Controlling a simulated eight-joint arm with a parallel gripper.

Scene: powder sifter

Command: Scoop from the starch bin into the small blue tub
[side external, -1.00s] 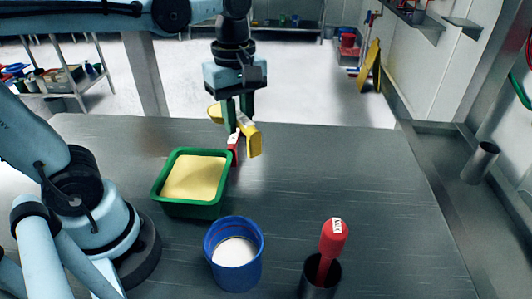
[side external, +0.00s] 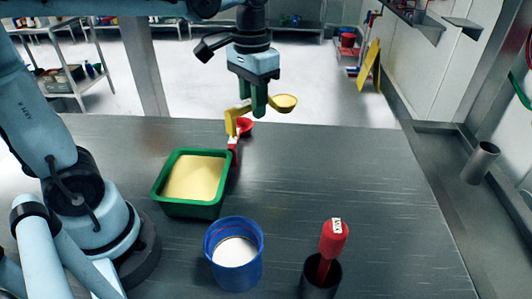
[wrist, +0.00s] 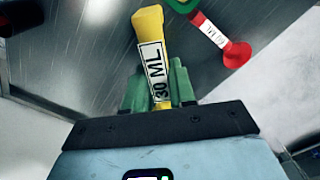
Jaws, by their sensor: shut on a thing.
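My gripper (side external: 259,106) is above the back of the table, its green fingers shut on a yellow scoop (side external: 284,102). The scoop's round bowl extends right of the fingers, and its handle end hangs to the left. In the wrist view the gripper (wrist: 160,88) holds the yellow handle (wrist: 150,30), labelled "30 ML"; the bowl is hidden there. A green bin (side external: 185,210) of pale yellow powder stands on the table, in front and to the left of the gripper. A small blue tub (side external: 236,270) with white contents stands nearer the camera.
A red scoop (side external: 234,146) lies on the table beside the green bin's back right corner; it also shows in the wrist view (wrist: 236,54). A red-handled tool (side external: 333,240) stands in a dark cup (side external: 320,280) at the front. The table's right side is clear.

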